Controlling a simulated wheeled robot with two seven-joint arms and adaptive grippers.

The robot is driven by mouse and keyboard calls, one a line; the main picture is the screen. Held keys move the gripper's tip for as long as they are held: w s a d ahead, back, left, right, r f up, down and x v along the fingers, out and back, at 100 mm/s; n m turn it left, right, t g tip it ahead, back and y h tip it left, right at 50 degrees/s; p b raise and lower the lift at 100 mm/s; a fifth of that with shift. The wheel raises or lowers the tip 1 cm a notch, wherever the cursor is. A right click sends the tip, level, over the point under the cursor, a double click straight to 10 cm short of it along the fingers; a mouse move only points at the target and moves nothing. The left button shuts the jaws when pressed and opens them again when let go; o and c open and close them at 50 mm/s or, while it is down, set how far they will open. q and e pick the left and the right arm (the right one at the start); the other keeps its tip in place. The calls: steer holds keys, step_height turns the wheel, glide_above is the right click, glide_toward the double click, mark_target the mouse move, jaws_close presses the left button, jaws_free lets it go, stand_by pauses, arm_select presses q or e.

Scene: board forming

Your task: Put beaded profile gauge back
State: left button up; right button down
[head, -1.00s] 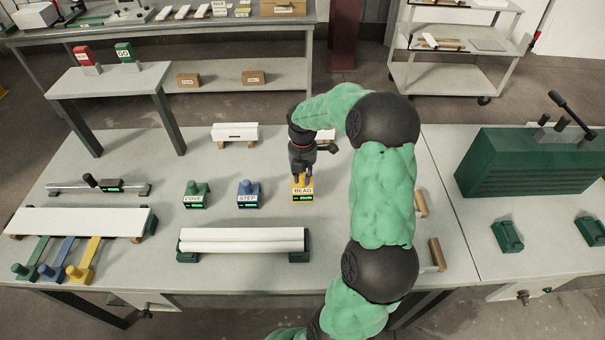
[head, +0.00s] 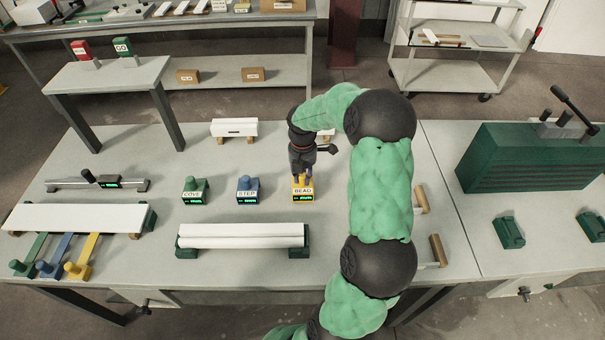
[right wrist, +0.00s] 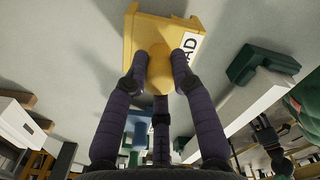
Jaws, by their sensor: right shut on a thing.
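The beaded profile gauge is a yellow block with a "BEAD" label (head: 303,191). It sits upright on the table, to the right of the blue STEP gauge (head: 248,190) and the green COVE gauge (head: 195,190). My right gripper (head: 302,173) comes down over it from above. In the right wrist view the gripper's fingers (right wrist: 160,72) are closed around the round yellow knob of the gauge (right wrist: 143,32). The gauge's underside is hidden, so I cannot tell whether it touches the table. My left gripper is not in view.
A white profiled board (head: 242,235) lies on green supports in front of the gauges. Another white board (head: 75,219) is at left, with green, blue and yellow handled pieces before it. A small white piece (head: 234,128) stands behind. A green machine (head: 525,158) is at right.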

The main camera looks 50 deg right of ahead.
steer(key=shift+f, duration=0.5)
stand_by(0.3)
steer(key=c, duration=1)
jaws_free()
steer(key=shift+o, duration=0.2)
steer(key=o, duration=0.3)
step_height(320, 180, up, 12)
steer(key=shift+f, duration=0.1)
